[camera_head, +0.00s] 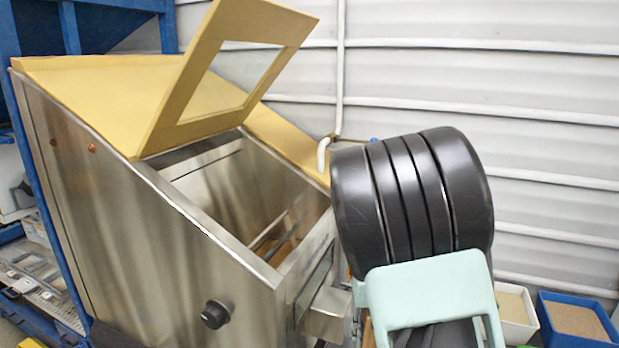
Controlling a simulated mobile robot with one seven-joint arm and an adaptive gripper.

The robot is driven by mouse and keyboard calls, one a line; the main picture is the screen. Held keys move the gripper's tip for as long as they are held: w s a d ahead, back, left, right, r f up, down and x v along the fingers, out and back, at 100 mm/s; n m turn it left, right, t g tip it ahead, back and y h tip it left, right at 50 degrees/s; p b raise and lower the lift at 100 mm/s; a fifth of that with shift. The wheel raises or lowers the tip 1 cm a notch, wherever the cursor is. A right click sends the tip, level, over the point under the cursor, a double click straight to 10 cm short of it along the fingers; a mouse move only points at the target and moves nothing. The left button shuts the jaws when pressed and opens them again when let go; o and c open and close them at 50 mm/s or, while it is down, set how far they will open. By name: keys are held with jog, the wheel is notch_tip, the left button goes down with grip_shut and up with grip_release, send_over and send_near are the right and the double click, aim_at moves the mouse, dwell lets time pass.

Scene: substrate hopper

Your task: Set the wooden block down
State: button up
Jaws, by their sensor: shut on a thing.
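I cannot make out the wooden block in this view. A thin orange-brown strip (367,329) shows between the hopper's front and my arm, but I cannot tell what it belongs to. My gripper is not visible; the large dark and mint-green shapes of my arm fill the lower right and hide what lies behind them. The steel hopper (130,215) stands at the left and centre. Its yellow-framed lid (172,112) with a window is raised, and the opening below it shows bare metal walls (225,190).
A black knob (215,314) and a metal box-like part (325,315) project from the hopper's front. At the lower right stand a white bin (517,328) and a blue bin (581,322) with grainy brown contents. A ribbed pale wall (550,120) closes off the back.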

jog(key=s+f, duration=0.3)
jog(key=f, duration=0.1)
jog(key=shift+s, duration=0.2)
